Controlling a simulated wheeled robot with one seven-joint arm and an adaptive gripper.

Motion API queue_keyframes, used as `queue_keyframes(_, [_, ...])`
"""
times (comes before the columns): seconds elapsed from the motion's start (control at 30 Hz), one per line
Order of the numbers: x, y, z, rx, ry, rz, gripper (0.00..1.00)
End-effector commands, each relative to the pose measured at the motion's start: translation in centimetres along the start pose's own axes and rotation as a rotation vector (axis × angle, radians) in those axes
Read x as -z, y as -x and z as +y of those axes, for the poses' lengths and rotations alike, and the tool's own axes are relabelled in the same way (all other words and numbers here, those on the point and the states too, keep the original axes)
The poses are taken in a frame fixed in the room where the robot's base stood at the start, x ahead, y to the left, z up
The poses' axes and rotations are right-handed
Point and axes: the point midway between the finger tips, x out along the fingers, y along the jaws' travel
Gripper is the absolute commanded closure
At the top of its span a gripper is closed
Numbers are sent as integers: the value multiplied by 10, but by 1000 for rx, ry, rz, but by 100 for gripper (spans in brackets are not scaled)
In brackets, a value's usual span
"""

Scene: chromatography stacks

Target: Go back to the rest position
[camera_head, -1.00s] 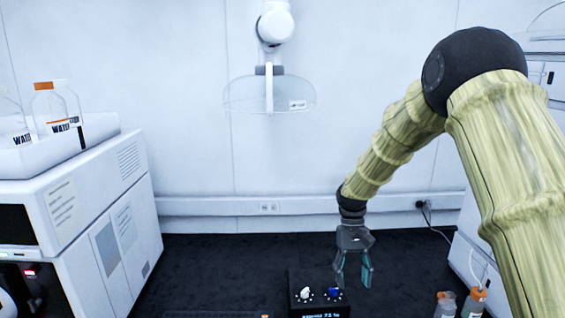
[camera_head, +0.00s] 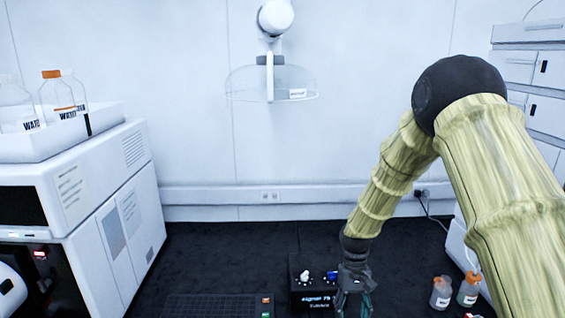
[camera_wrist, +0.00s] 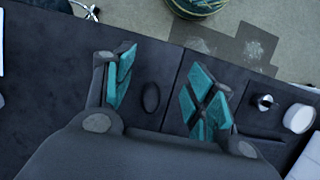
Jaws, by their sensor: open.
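My gripper (camera_head: 354,299) hangs low over the dark bench (camera_head: 215,262) in the head view, just right of a small black box (camera_head: 316,297) with a white knob and a blue knob on top. In the wrist view my gripper (camera_wrist: 162,97) shows its two teal-padded fingers spread apart with nothing held between them. A small dark oval thing (camera_wrist: 151,97) lies on the bench surface between the fingers in that view. The fingertips are partly cut off at the bottom of the head view.
Two orange-capped bottles (camera_head: 441,292) stand at the right. A white instrument (camera_head: 95,200) with a tray of water bottles (camera_head: 62,98) fills the left. A clear round shield (camera_head: 271,82) hangs on the back wall. A dark gridded rack (camera_head: 210,306) lies at front. Mid-left bench is clear.

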Motion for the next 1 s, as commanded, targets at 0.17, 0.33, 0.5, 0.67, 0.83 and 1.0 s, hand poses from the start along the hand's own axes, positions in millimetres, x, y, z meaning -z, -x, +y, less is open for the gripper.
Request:
queue_keyframes(0.17, [-9, -91, 2, 13, -4, 27, 45])
queue_keyframes(0.33, [-35, -186, 5, 26, -15, 77, 45])
queue_keyframes(0.5, [-75, -269, 9, 32, -27, 129, 45])
queue_keyframes(0.67, [-118, -333, 13, 32, -38, 180, 45])
queue_keyframes(0.83, [-172, -386, 18, 24, -52, 232, 45])
queue_keyframes(1.0, [-220, -417, 24, 12, -62, 283, 45])
